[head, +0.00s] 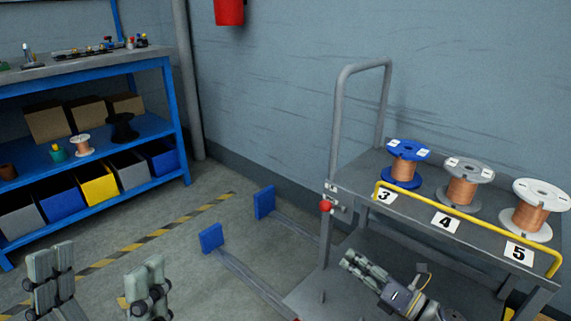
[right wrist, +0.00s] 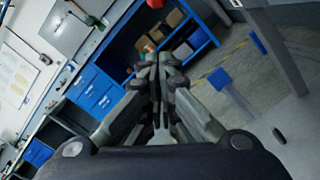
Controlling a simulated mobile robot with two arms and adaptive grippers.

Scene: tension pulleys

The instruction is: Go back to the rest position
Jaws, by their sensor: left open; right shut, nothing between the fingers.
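My left gripper (head: 100,265) is at the bottom left of the head view. Its two fingers stand wide apart, with only floor between them. My right gripper (head: 352,259) is in front of the cart (head: 310,291), below its top shelf, pointing left. Its fingers are together and empty. In the right wrist view the closed fingers (right wrist: 158,63) point toward the blue workbench. The three spools on the cart, blue (head: 406,165), grey (head: 464,183) and white (head: 536,209), stand upright behind labels 3, 4 and 5, apart from both grippers.
The cart has a grey push handle (head: 342,130), a yellow rail (head: 450,204) and a red knob (head: 326,207). Blue plates (head: 211,238) on rails stand on the floor left of it. A blue workbench (head: 178,120) with bins is at the left.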

